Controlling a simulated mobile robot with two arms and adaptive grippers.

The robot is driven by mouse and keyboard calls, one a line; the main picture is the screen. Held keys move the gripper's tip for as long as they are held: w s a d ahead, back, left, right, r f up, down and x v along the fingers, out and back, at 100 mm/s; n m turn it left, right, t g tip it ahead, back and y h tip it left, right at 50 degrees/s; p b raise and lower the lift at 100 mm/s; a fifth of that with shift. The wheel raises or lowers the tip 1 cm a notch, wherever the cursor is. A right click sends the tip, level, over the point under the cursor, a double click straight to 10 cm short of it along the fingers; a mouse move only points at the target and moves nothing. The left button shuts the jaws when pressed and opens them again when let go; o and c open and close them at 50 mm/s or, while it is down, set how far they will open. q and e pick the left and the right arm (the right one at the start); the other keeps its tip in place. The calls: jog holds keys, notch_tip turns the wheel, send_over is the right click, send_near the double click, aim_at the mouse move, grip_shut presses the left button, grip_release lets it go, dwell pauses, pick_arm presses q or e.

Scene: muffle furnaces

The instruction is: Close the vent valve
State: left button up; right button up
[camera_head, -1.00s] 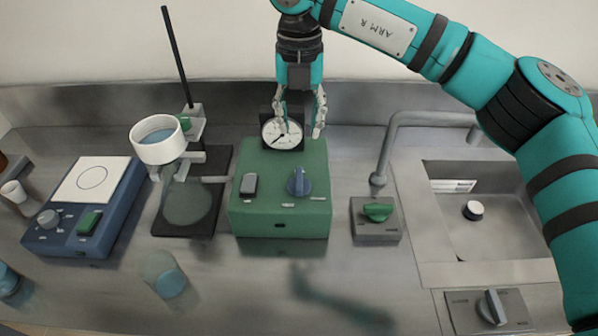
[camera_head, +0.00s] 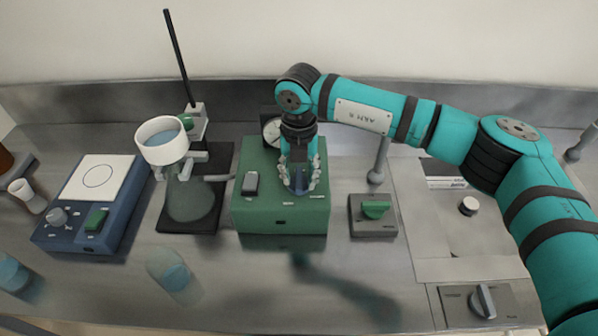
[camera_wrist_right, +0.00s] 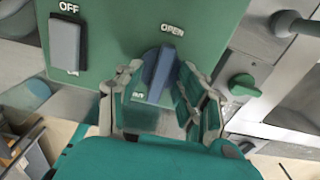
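The vent valve is a blue knob (camera_head: 299,180) on the top of a green pump box (camera_head: 262,213). It also shows in the right wrist view (camera_wrist_right: 160,72), its long grip lying roughly between an OPEN label at its upper end and another label at its lower end. My right gripper (camera_head: 300,172) points down over the box with one finger on each side of the knob. In the wrist view, its fingers (camera_wrist_right: 157,80) stand apart with the knob between them; a gap shows on the left side. My left gripper is not in view.
A round gauge (camera_head: 271,130) stands behind the box. An OFF-marked rocker switch (camera_head: 250,183) is left of the knob. A funnel and flask stand (camera_head: 187,200) is close on the left, and a green tap knob (camera_head: 376,209) is on the right. The front counter is mostly clear.

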grip_shut()
